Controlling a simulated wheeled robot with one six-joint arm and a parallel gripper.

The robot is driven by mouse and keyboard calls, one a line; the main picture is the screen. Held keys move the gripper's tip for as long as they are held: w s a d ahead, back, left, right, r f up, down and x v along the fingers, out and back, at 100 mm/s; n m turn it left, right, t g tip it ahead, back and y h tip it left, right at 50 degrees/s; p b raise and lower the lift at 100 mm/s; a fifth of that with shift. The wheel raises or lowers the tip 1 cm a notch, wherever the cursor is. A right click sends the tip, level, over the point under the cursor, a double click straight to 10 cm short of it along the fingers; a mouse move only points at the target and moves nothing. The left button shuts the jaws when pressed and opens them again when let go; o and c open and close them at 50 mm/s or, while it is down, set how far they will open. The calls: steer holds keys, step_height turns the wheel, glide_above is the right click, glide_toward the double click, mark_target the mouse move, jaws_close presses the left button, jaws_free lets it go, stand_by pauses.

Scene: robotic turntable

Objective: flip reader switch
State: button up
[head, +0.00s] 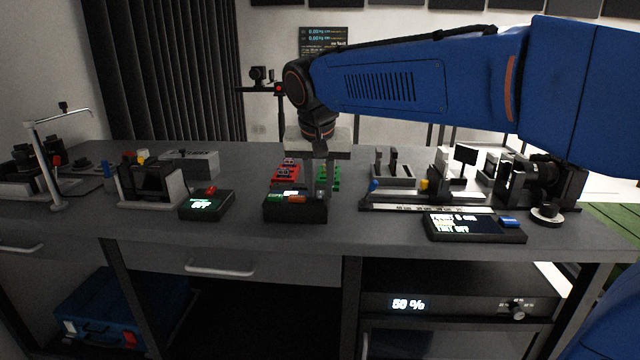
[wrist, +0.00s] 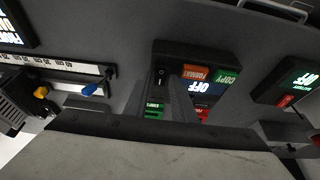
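The reader is a black box (head: 295,211) on the grey workbench; in the wrist view it (wrist: 235,62) shows an orange FORMAT button, a green COPY button and a lit display (wrist: 205,88) reading OFF. Its small black rocker switch (wrist: 160,77) is beside the display; fingers hide it in the head view. My gripper (head: 319,183) points down over the reader's right end, its two fingers apart with nothing held. In the wrist view the fingertips (wrist: 163,88) are close to the switch; I cannot tell whether they touch it.
Red (head: 286,174) and green (head: 331,180) racks of small parts stand behind the reader. A black box with an OFF display (head: 206,205) is to the left. A rail fixture (head: 430,207) and a display box (head: 475,230) are to the right. Bench in front is clear.

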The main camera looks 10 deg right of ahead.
steer(key=shift+r, duration=0.15)
steer(key=v, duration=1.7)
steer(key=shift+s+a, duration=0.1)
steer(key=s+d+f+n, duration=0.1)
steer(key=s+d+f, duration=0.4)
steer(key=f, duration=0.6)
steer(key=s+d+f+n, duration=0.1)
steer(key=s+d+f, duration=0.4)
steer(key=s+f, duration=0.3)
steer(key=s+d+f+n+y, duration=0.1)
steer(key=s+d+f, duration=0.4)
steer(key=f, duration=0.9)
steer(key=shift+s+f+n+t, duration=0.3)
steer(key=shift+s+t, duration=0.1)
steer(key=shift+s, duration=0.85)
steer(key=shift+d, duration=0.1)
